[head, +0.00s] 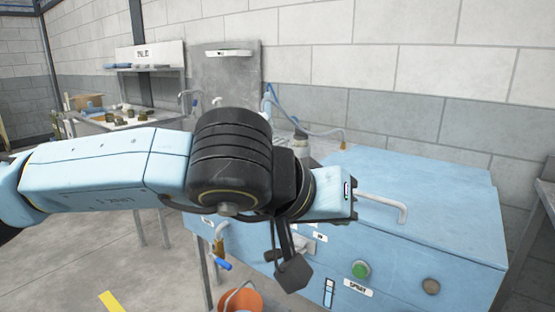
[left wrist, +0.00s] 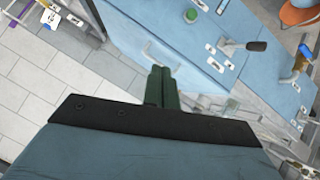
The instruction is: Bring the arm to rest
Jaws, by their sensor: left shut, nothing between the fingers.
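My left arm (head: 105,172) reaches across the head view from the left, with its black wrist in front of the blue cabinet. My left gripper (left wrist: 162,72) shows in the left wrist view as two dark fingers pressed together, shut and empty. In that view the fingers lie over part of the blue cabinet, seen from above, near its lid handle. I cannot tell the gap between them. In the head view the fingers cannot be made out. My right gripper is in neither view.
The blue cabinet (head: 435,200) has a lid handle (head: 385,205), a green button (head: 360,269) and a SPRAY label. An orange bucket (head: 241,300) stands on the floor below the wrist. A bench (head: 95,124) with small parts stands back left. Open floor lies at lower left.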

